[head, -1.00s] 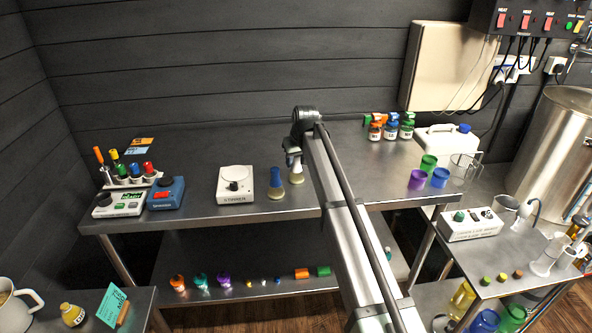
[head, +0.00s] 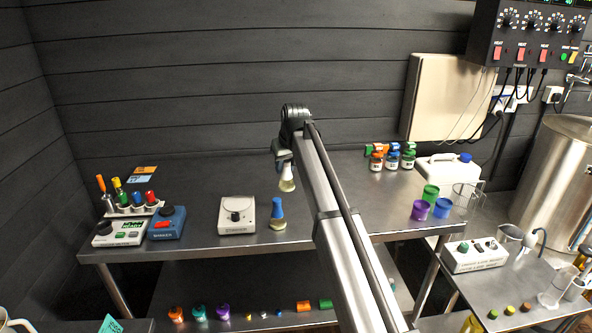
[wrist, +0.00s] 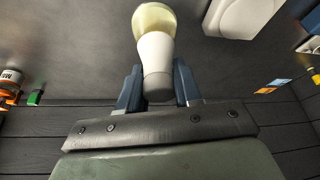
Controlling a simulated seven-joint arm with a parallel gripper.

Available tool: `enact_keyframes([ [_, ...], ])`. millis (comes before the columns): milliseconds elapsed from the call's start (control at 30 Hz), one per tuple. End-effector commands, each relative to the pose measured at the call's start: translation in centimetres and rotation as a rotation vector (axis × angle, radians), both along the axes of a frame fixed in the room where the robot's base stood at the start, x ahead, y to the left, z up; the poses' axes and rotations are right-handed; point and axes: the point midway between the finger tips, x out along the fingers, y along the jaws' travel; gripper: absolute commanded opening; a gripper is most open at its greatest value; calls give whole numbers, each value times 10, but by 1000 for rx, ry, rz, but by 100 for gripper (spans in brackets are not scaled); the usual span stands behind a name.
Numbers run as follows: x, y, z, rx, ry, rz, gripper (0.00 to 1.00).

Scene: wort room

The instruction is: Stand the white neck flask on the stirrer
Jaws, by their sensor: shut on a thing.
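The white neck flask (head: 287,180) is in my gripper (head: 284,164), held by its white neck above the bench. In the wrist view the flask (wrist: 155,50) sits between the two blue-grey fingers of my gripper (wrist: 158,85), its pale yellow base pointing away from the palm. The stirrer (head: 238,216) is a white box with a dark knob on the steel bench, left of and below the held flask in the head view. Its corner shows at the top of the wrist view (wrist: 240,15). Nothing stands on it.
A blue neck flask (head: 277,212) stands on the bench close to the stirrer's right side. A blue shaker (head: 166,222) and a white meter (head: 119,233) stand further left. Capped bottles (head: 392,160) and coloured cups (head: 430,200) are at the right. Bench behind the stirrer is clear.

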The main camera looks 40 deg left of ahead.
Motion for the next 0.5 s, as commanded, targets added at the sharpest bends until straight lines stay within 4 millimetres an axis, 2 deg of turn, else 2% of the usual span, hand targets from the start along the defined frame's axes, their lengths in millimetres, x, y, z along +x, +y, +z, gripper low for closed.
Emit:
enact_keyframes([
  [100,-35,31,3,2,-1,49,0],
  [300,-87,84,9,8,7,124,0],
  [400,-105,105,13,12,14,163,0],
  [500,-113,125,18,12,19,223,0],
])
